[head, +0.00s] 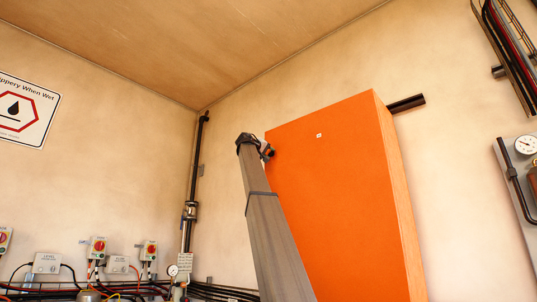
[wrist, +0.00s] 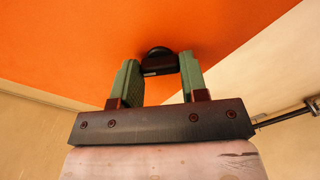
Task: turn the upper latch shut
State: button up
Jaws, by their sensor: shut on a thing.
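The upper latch (wrist: 158,58) is a dark, rounded piece on the orange face of the cabinet (head: 335,205), seen at the top middle of the wrist view. My gripper (wrist: 159,72) has two green fingers, one on each side of the latch, and is shut on it. In the head view my gripper (head: 266,152) is at the cabinet's upper left edge, small and dark at the end of my arm. The latch cannot be made out there, and its exact turn angle is hard to tell.
A small white mark (head: 319,135) is on the cabinet's upper front. A dark rail (head: 406,103) sticks out to its right. A vertical pipe (head: 190,205) runs along the room corner, with switch boxes (head: 98,247) at lower left. A gauge (head: 526,145) is at far right.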

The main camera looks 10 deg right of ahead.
jog(key=n, duration=0.4)
jog(key=shift+n, duration=0.3)
jog(key=n, duration=0.4)
dwell(0.5)
jog(key=o, duration=0.9)
